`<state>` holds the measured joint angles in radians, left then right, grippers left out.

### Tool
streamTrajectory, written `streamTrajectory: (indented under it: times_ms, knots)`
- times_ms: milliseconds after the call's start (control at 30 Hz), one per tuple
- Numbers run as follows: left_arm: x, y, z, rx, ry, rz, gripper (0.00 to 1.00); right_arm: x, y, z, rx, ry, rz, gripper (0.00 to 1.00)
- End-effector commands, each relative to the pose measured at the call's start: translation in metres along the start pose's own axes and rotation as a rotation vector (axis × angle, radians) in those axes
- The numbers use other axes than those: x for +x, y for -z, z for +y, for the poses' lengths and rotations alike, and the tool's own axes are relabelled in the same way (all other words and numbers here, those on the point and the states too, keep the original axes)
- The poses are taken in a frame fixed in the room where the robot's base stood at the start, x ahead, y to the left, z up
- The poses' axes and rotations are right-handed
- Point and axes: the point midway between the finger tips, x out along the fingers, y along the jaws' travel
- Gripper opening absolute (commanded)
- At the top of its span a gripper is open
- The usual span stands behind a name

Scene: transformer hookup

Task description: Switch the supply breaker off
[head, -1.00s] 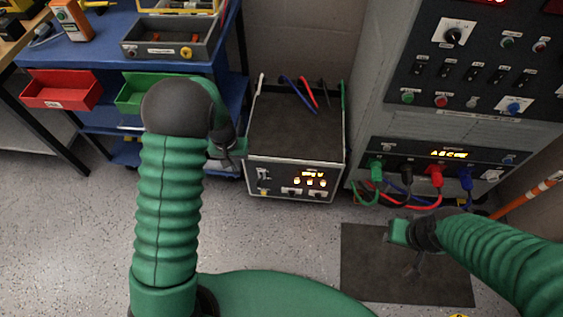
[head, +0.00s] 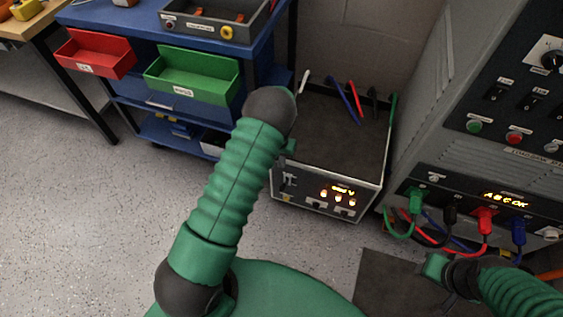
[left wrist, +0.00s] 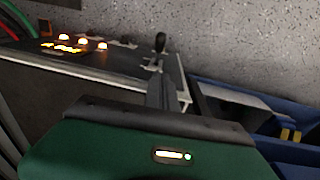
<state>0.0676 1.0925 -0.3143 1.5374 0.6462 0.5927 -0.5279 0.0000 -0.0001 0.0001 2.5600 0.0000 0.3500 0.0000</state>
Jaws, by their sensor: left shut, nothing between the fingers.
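The supply unit (head: 330,150) is a dark-topped box on the floor with a lit front panel. A breaker lever (head: 289,182) sits at the left of that panel. In the left wrist view the lever (left wrist: 160,42) shows as a black-tipped handle standing out from the panel. My left gripper (left wrist: 162,88) is shut and empty, its fingers pointing at the lever's base; I cannot tell whether they touch. In the head view my left arm mostly hides this gripper. My right gripper (head: 447,300) hangs low at the right, above the dark mat, its fingers too unclear to read.
A tall grey cabinet (head: 440,110) with switches and coloured plugged cables (head: 485,220) stands at the right. A blue shelf cart (head: 130,30) with a red bin (head: 95,55) and a green bin (head: 190,75) stands at the left. Speckled floor in front is clear.

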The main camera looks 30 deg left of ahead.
Motion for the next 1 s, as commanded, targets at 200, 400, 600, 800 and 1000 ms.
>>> streamTrajectory:
  times_ms: [200, 400, 600, 800, 1000]
  knots:
    - [0.054, -0.001, 0.0, 0.001, 0.001, -0.002, 0.0, 0.022, -0.005, 0.0, 0.0, 0.0, 0.0, 0.36]
    - [0.079, -0.018, 0.004, -0.001, 0.0, -0.002, 0.0, 0.032, -0.008, 0.0, 0.0, 0.0, 0.0, 0.36]
    - [0.086, -0.024, 0.006, 0.0, 0.0, 0.0, 0.0, 0.034, -0.008, 0.0, 0.0, 0.0, 0.0, 0.36]
    - [0.085, -0.024, 0.006, 0.001, 0.0, 0.0, 0.0, 0.034, -0.008, 0.0, 0.0, 0.0, 0.0, 0.36]
    - [0.086, -0.02, 0.007, 0.001, 0.0, 0.009, 0.0, 0.036, -0.009, 0.0, 0.0, 0.0, 0.0, 0.36]
